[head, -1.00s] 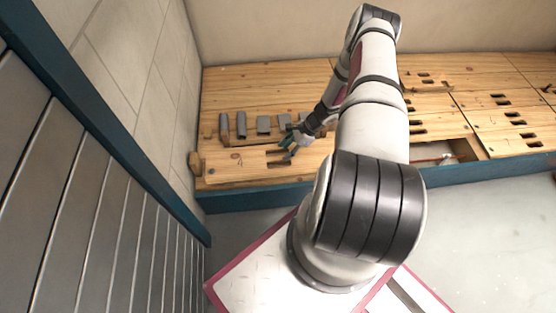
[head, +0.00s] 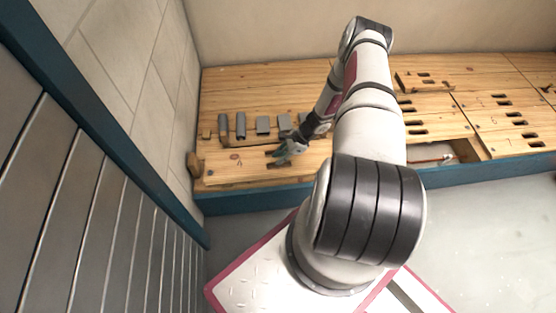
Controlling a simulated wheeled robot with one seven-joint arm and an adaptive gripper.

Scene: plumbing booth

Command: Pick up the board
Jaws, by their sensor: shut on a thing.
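The board (head: 228,168) is a pale wooden plank with dark slots, at the front left of the wooden bench. My gripper (head: 279,158) is down at the slots of this board and shut on it. The fingertips are small in the view, and the gripper hides part of the slots. The board looks about level, and I cannot tell whether it is clear of the surface under it. My arm hides its right end.
Several grey blocks (head: 263,125) stand in a row behind the board. A small wooden block (head: 194,164) is at its left end by the wall. Other slotted boards (head: 500,113) lie to the right, beside an open gap (head: 428,151) with a pipe.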

